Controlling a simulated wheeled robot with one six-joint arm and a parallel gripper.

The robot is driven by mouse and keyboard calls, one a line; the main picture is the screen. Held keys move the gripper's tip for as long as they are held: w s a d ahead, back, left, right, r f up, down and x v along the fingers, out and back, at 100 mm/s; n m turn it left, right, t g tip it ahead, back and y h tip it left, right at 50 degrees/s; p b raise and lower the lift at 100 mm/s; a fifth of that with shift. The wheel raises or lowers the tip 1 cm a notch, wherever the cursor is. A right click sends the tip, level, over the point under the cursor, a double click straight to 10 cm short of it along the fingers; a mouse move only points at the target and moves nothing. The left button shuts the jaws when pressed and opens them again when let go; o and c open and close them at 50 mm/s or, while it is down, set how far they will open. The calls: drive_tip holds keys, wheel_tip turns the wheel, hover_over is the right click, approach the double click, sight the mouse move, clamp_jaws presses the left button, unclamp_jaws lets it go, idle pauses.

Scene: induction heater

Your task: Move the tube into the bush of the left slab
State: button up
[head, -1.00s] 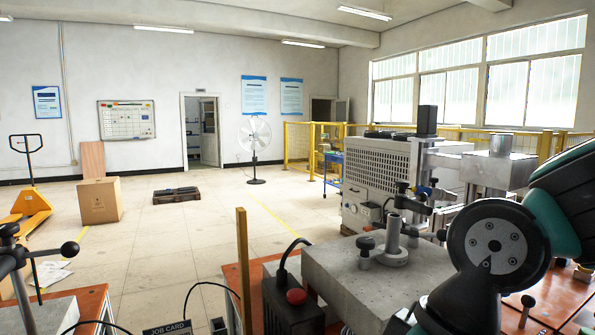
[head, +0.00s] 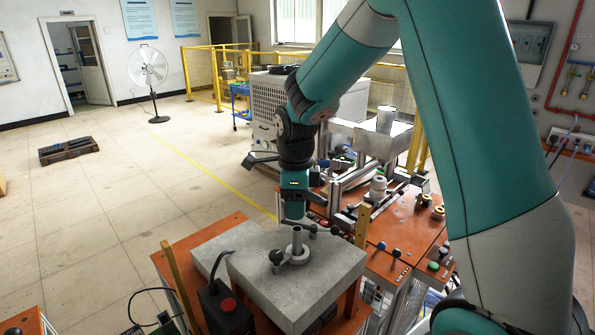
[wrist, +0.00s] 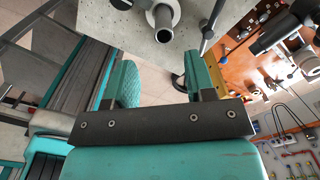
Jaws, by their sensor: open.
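The grey metal tube (head: 297,240) stands upright in a round bush (head: 298,259) on a grey stone slab (head: 325,266). In the wrist view the tube (wrist: 164,24) shows its hollow end at the top, beyond the fingertips and not between them. My gripper (head: 294,213) points down close above the tube in the head view; its exact distance is unclear. In the wrist view my gripper (wrist: 160,68) is open with nothing between its two fingers.
Black-knobbed clamps (head: 277,259) stand beside the bush. A dark box with a red button (head: 228,304) sits at the slab's front left. A wooden post (head: 362,226) rises behind. An orange bench (head: 400,235) with fittings lies to the right. Open floor spreads left.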

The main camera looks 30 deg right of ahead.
sight(297, 233)
drive_tip(key=shift+m, duration=0.3)
drive_tip(key=f+b, duration=0.2)
drive_tip(key=f, duration=0.1)
drive_tip(key=f+b, duration=0.2)
drive_tip(key=f, duration=0.1)
drive_tip(key=f+b, duration=0.3)
drive_tip(key=shift+w+d, duration=0.15)
drive_tip(key=shift+d, duration=0.1)
clamp_jaws()
wheel_tip(297, 233, up, 9)
drive_tip(key=p, duration=0.7)
drive_tip(key=shift+p, duration=0.3)
